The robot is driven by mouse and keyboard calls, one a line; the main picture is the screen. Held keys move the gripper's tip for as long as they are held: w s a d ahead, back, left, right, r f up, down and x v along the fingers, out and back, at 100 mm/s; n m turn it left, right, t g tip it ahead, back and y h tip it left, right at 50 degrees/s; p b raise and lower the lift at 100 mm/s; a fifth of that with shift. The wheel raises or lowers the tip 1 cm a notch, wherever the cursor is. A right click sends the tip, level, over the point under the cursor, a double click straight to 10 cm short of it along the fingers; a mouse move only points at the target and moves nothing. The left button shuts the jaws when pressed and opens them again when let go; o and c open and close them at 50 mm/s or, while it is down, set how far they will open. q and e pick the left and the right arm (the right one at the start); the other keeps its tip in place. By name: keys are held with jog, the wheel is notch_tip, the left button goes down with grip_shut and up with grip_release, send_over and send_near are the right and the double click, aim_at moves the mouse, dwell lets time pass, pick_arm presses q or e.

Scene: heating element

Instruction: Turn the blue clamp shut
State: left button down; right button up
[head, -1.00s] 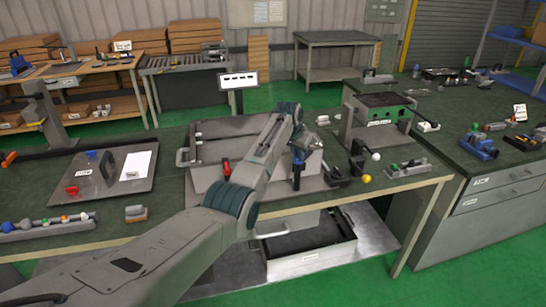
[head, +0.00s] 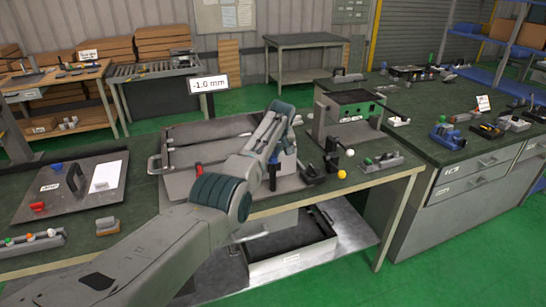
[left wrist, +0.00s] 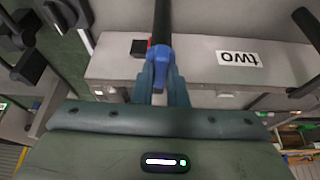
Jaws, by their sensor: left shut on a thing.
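The blue clamp's handle (left wrist: 160,54) sits between the two fingers of my left gripper (left wrist: 162,88) in the left wrist view. The fingers are shut on it, and a dark rod runs up from it. A small red part and a black block show beside it. In the head view some blue (head: 289,144) shows beside my left gripper (head: 273,178), at the right part of the grey fixture (head: 178,187). My arm covers much of the fixture there. How far the clamp is turned cannot be told. My right gripper is not in view.
A red handle (head: 199,168) stands on the fixture's left part. A display (head: 207,85) behind it reads "-1.0 mm". A plate marked "two" (left wrist: 238,59) shows in the left wrist view.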

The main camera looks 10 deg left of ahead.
pick_arm(q)
jog(key=shift+n, duration=0.4)
jog(key=shift+r, duration=0.1)
jog(key=c, duration=1.4)
grip_release()
jog(key=shift+c, duration=0.2)
jog(key=shift+b, duration=0.3)
